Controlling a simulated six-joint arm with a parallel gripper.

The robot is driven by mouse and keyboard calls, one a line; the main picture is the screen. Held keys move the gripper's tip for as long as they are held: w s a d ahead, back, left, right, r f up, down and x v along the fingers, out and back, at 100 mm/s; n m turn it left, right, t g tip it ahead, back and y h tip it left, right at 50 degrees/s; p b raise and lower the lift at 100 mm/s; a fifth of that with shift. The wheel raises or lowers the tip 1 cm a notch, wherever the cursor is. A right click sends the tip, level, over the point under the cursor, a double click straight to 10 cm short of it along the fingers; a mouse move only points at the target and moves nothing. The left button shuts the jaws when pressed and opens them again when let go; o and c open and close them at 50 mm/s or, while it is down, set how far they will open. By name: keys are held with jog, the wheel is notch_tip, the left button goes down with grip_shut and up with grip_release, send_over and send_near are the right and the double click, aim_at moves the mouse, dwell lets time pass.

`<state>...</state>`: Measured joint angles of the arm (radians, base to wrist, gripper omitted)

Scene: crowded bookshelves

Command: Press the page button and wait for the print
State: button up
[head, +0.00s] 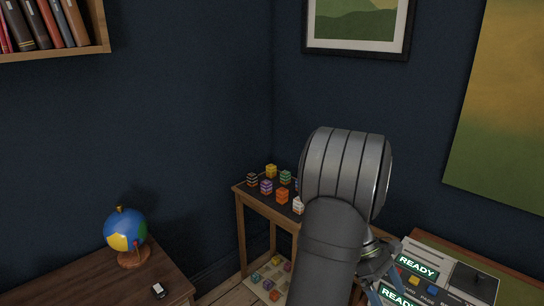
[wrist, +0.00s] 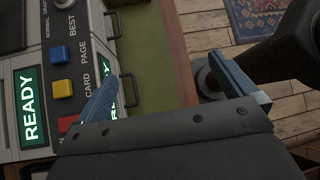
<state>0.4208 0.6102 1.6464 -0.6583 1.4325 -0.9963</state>
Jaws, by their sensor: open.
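The printer (wrist: 30,60) fills the left of the wrist view and shows at lower right in the head view (head: 470,282). Its blue button (wrist: 58,54) is beside the PAGE label, and it also shows in the head view (head: 432,290). A yellow button (wrist: 62,89) is beside CARD. A red button (wrist: 67,123) is partly hidden by my gripper. A green screen (wrist: 30,105) reads READY. My gripper (wrist: 166,72) is open and empty, its left finger over the panel's edge near the yellow button, apart from the blue one.
A narrow table (head: 240,190) with several small coloured blocks stands in the corner. A dark desk (head: 90,282) holds a globe (head: 126,230). Dark handles (wrist: 130,90) stick out from the printer's front. A green surface (wrist: 150,50) lies beside it.

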jog(key=shift+w+d+r, duration=0.15)
jog(key=shift+d+r, duration=0.05)
jog(key=shift+d, duration=0.1)
grip_shut()
dwell(0.5)
dwell(1.2)
